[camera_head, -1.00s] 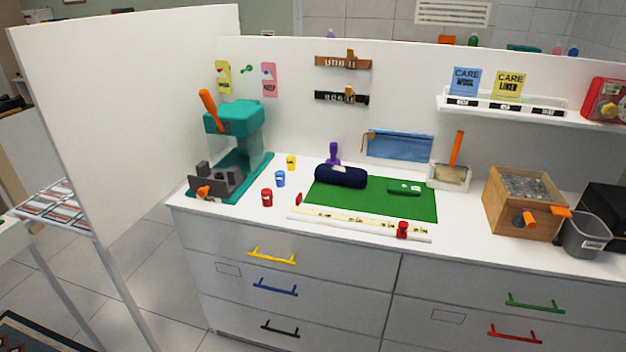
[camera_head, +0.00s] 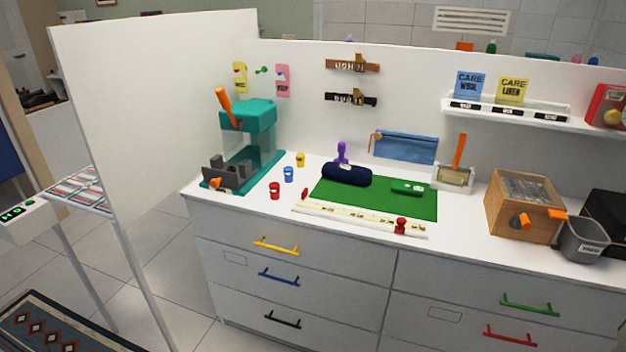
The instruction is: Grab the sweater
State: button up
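No sweater can be made out in the head view. A dark blue rolled bundle (camera_head: 346,174) lies on the green mat (camera_head: 375,204) on the white counter; I cannot tell what it is made of. A blue flat pouch (camera_head: 405,147) rests against the back panel behind the mat. My gripper is not in view.
A white partition (camera_head: 155,110) stands at the counter's left end. The counter (camera_head: 245,205) bears a teal machine (camera_head: 248,145), small coloured cups and a wooden box (camera_head: 522,205). Drawers with coloured handles (camera_head: 276,245) are below. A rack (camera_head: 82,188) and patterned rug (camera_head: 55,325) lie left, with tiled floor between.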

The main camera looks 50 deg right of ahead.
aim_at(348, 173)
jog(key=u, duration=0.05)
jog(key=k, duration=1.4)
jog(key=z, duration=0.95)
jog(key=i, duration=1.45)
jog(key=u, duration=0.5)
